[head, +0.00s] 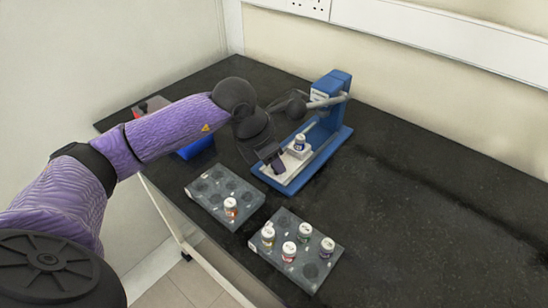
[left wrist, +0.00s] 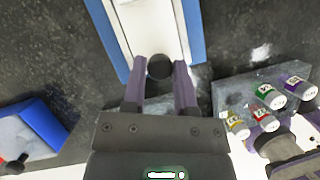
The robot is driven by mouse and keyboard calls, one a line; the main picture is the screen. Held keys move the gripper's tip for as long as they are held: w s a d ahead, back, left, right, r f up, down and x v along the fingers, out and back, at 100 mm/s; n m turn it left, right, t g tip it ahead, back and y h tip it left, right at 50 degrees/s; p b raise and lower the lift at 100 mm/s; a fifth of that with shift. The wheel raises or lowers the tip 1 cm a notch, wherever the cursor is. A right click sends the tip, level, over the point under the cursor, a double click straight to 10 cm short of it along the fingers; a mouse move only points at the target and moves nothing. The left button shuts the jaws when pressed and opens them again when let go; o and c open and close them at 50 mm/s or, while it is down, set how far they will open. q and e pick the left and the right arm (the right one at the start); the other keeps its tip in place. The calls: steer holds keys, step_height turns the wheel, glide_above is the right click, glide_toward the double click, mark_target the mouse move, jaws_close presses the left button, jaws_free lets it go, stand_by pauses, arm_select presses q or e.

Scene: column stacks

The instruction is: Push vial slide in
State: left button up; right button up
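A blue stand (head: 338,118) holds a white vial slide (head: 292,166), drawn out toward the front left. A white-capped vial (head: 300,142) stands upright on the slide. My left gripper (head: 277,166) is at the slide's front end. In the left wrist view, my left gripper (left wrist: 160,72) has its purple fingers on both sides of a dark round knob (left wrist: 159,67) at the end of the white slide (left wrist: 152,25). The fingers seem to touch the knob. Part of my right gripper seems to show at that view's lower right edge, cut off; its fingers' state is unclear.
A grey rack (head: 206,197) with one vial (head: 231,207) stands in front of the stand. A second grey rack (head: 313,270) holds several vials. The black table (head: 430,210) is clear on the right.

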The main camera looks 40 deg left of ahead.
arm_select(q)
jaws_close()
arm_select(e)
steer(key=shift+w, duration=0.2)
steer(key=shift+a, duration=0.1)
steer(key=shift+s+a, duration=0.2)
steer(key=shift+a, duration=0.1)
steer(key=shift+d, duration=0.45)
